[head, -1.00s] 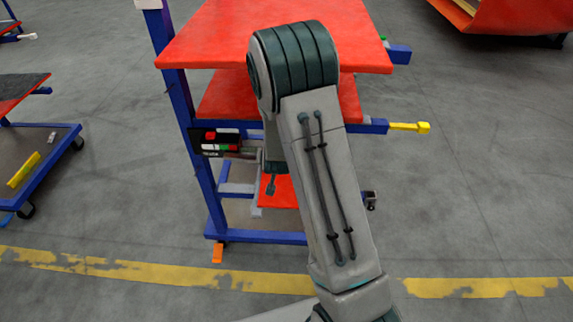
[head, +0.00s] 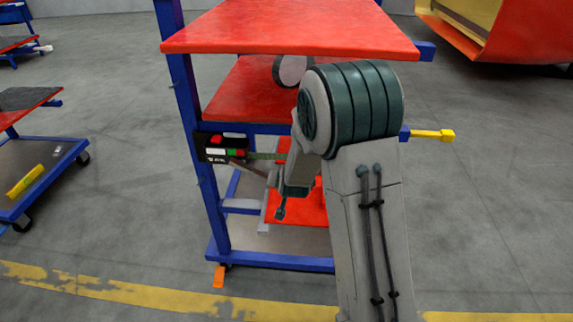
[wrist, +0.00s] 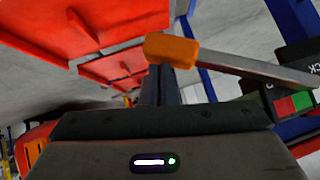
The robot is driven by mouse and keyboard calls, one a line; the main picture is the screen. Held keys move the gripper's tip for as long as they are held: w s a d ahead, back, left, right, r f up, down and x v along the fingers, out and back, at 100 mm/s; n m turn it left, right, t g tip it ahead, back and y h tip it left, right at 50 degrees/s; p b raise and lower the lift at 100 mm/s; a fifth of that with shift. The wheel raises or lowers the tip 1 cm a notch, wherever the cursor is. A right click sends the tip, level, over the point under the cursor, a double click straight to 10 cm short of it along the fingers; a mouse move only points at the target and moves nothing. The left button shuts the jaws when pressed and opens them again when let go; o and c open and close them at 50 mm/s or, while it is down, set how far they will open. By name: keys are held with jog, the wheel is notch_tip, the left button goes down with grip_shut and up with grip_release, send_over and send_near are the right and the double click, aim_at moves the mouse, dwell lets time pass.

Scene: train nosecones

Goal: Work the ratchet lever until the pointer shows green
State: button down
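The ratchet lever shows in the wrist view as a grey metal bar (wrist: 245,66) with an orange handle (wrist: 170,50). Its bar runs right toward a black box with red and green fields (wrist: 292,103), partly cut off by the frame. In the head view the black box (head: 222,148) sits on the cart's left blue post, with red, white and green patches. I cannot make out the pointer. My gripper (wrist: 163,72) has its dark fingers together, with their tips at the orange handle. I cannot tell whether they touch it.
The cart's red shelves (head: 290,28) stand above and behind my arm. A yellow-ended blue bar (head: 432,135) sticks out on its right. Another cart (head: 40,170) stands at the left. The floor in front is clear, with a worn yellow line (head: 120,290).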

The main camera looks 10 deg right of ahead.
jog(key=shift+s+f, duration=0.3)
jog(key=shift+f, duration=0.3)
jog(key=s+d+r, duration=0.3)
jog(key=s+r, duration=0.4)
jog(key=r, duration=0.3)
jog(key=shift+s+d+r, duration=0.3)
jog(key=shift+s+d, duration=0.05)
jog(key=shift+d, duration=0.05)
dwell(0.6)
jog(key=s+r+n+g+p, duration=0.2)
jog(key=s+r, duration=0.3)
jog(key=s, duration=0.6)
jog(key=s+d+r+n+g+p, duration=0.1)
jog(key=s+r+g+p, duration=0.2)
jog(key=s, duration=0.9)
notch_tip(320, 180, up, 3)
jog(key=shift+n+g, duration=0.4)
jog(key=shift+g, duration=0.4)
